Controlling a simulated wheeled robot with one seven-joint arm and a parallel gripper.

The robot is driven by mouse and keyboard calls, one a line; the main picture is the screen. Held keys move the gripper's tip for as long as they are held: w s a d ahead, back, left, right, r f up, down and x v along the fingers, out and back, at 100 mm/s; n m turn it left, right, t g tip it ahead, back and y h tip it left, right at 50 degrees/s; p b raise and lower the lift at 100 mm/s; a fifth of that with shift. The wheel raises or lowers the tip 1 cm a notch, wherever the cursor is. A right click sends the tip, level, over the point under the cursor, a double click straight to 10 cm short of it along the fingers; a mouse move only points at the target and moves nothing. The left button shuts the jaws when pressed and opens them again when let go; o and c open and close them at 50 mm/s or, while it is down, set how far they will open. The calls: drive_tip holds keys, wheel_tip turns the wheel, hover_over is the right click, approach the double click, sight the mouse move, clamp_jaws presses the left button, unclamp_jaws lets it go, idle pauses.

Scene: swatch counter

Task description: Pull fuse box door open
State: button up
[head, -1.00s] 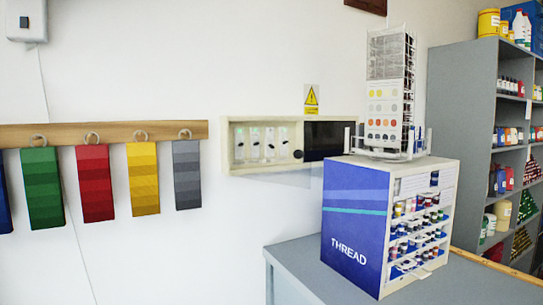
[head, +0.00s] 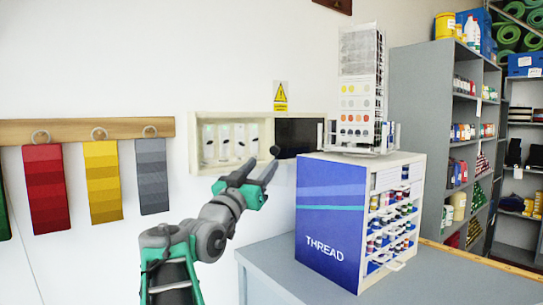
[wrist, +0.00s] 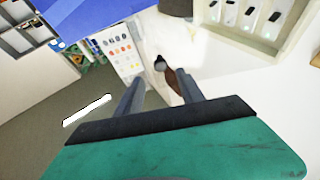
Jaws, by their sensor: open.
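The fuse box (head: 192,150) is a shallow cream case on the wall with several white switches in its left part. A dark panel (head: 310,133) fills its right part. A round dark knob (head: 274,151) sits between the switches and the panel. I cannot tell whether a clear pane covers the switches. My gripper (head: 264,164) is open, its fingertips just below the knob in the picture; contact is not clear. In the wrist view the open fingers (wrist: 160,76) show nothing clearly held, and the box (wrist: 250,40) is at upper right.
A blue thread cabinet (head: 330,215) stands on the grey counter (head: 270,260), right of my gripper. A wire rack with colour cards (head: 357,90) is on top of it. Fabric swatches (head: 102,180) hang at left. Shelves (head: 420,100) stand at right. The wall below the box is bare.

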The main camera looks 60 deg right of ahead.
sight(273, 151)
drive_tip(key=p+x, duration=0.2)
drive_tip(key=x, duration=0.5)
drive_tip(key=shift+d+r, duration=0.1)
drive_tip(key=shift+d, duration=0.15)
drive_tip(key=shift+c, duration=0.4)
clamp_jaws()
idle(0.6)
